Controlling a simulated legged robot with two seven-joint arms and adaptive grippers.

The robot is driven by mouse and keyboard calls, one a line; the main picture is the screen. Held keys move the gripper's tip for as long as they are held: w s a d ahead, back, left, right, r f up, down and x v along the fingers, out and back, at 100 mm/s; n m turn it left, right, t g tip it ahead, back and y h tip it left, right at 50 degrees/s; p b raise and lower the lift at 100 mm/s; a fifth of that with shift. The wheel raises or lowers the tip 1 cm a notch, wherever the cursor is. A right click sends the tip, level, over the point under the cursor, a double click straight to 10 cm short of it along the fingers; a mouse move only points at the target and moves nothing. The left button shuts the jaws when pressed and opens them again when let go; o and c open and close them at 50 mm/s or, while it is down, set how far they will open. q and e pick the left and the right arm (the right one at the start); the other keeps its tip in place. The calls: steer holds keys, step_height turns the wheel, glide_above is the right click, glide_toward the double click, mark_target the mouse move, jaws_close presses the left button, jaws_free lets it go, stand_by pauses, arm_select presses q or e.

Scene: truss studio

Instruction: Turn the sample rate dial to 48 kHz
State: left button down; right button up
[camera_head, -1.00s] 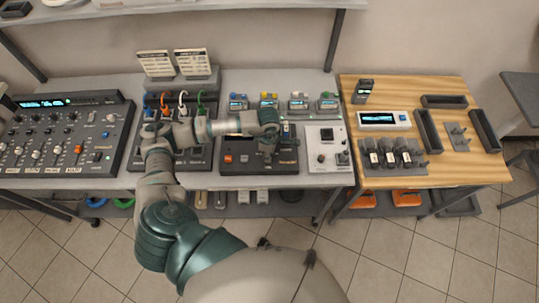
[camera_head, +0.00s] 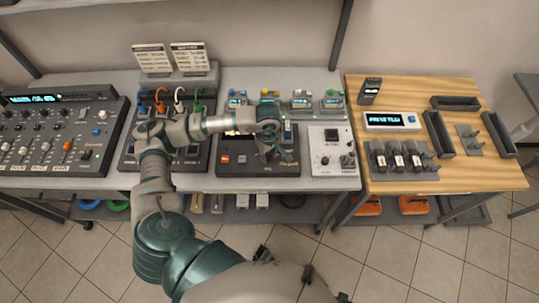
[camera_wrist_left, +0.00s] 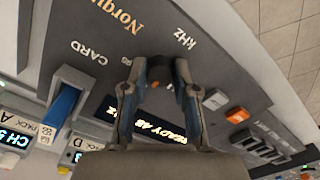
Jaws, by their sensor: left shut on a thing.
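The dark recorder unit (camera_head: 232,171) stands at the front of the grey bench, with my left gripper (camera_head: 275,155) low over its right part. In the left wrist view its panel (camera_wrist_left: 75,28) shows a "kHz" label, a "CARD" label and a lit display (camera_wrist_left: 150,128) that seems to start with "READY". My left gripper (camera_wrist_left: 160,72) is shut on the sample rate dial beside the "kHz" label. The fingers hide most of the dial, so its pointer position cannot be read. My right gripper is not in view.
A mixer (camera_head: 55,143) stands at the left. A white panel box (camera_head: 330,160) sits close right of the recorder. Small card units (camera_head: 301,101) line the back. A wooden table (camera_head: 385,88) at the right holds black trays and a lit display box (camera_head: 391,122).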

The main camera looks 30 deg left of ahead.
mark_target(267, 154)
arm_select(q)
steer(key=shift+w+a, duration=0.1)
steer(key=shift+a, duration=0.05)
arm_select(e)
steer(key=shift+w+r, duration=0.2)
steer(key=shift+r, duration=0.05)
arm_select(q)
steer(key=shift+r, duration=0.1)
steer(key=c, duration=0.9)
jaws_free()
steer(key=shift+a, duration=0.1)
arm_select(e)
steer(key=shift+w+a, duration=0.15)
arm_select(q)
step_height(267, 154, up, 12)
steer(key=shift+w+a+f, duration=0.1)
steer(key=shift+f, duration=0.1)
